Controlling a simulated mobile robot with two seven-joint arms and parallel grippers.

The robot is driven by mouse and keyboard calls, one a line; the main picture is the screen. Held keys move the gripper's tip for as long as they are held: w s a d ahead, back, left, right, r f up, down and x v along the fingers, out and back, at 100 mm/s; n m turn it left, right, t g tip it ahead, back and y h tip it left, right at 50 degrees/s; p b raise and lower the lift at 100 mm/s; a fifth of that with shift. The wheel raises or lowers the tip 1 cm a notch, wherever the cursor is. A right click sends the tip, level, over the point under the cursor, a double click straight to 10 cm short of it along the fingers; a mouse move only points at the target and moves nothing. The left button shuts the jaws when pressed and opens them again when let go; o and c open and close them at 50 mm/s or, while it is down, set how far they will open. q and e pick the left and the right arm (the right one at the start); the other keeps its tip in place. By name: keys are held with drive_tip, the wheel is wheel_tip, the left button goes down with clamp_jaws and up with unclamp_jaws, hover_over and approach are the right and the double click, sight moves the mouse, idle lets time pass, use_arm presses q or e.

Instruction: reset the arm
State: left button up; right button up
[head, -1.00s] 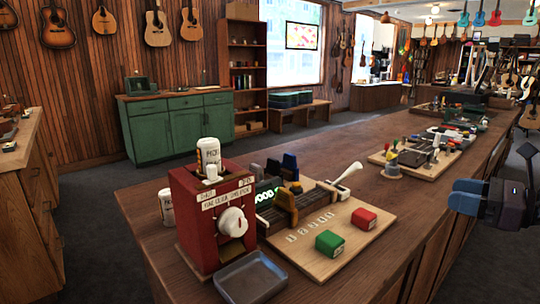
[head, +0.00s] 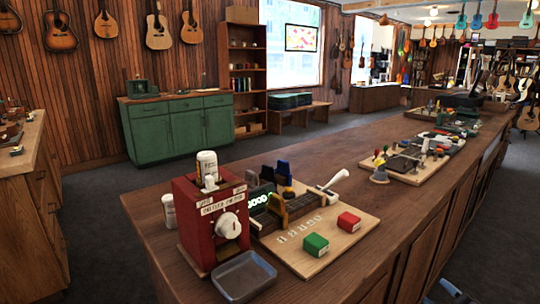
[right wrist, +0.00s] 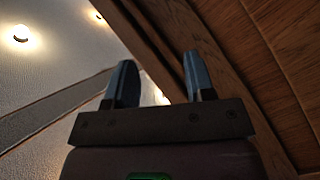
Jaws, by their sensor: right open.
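My right gripper (right wrist: 160,78) is open and empty in the right wrist view, its two blue-grey fingers apart. In the head view only small blue parts of it (head: 451,288) show at the bottom edge, low beside the front of the wooden counter (head: 330,283); the rest is out of frame. In the right wrist view the counter's wooden side (right wrist: 250,60) is close behind the fingers. My left gripper is in neither view.
On the counter stand a red dispenser (head: 197,240) with a white knob, a grey tray (head: 246,292), and a wooden board (head: 352,238) with green (head: 315,244) and red (head: 348,221) blocks. More tools lie farther back. Floor (head: 505,190) right of the counter is clear.

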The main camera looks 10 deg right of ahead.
use_arm(q)
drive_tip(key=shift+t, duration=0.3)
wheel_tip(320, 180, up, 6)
drive_tip(key=p, duration=0.4)
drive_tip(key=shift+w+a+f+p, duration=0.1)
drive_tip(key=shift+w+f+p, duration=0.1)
drive_tip(key=shift+p, duration=0.2)
use_arm(e)
drive_tip(key=s+a+f+m+g, duration=0.3)
drive_tip(key=s+a+f, duration=0.4)
drive_tip(key=s, duration=0.3)
drive_tip(key=s+a+f+m+g+y, duration=0.1)
drive_tip(key=s+a+f+m+g, duration=0.2)
drive_tip(key=s+a+f+m, duration=0.3)
drive_tip(key=s+a+f, duration=0.1)
drive_tip(key=s+a, duration=0.3)
drive_tip(key=s, duration=0.1)
drive_tip(key=shift+s, duration=0.15)
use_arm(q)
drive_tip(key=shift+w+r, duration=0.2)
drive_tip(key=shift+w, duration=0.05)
use_arm(e)
drive_tip(key=shift+a, duration=0.1)
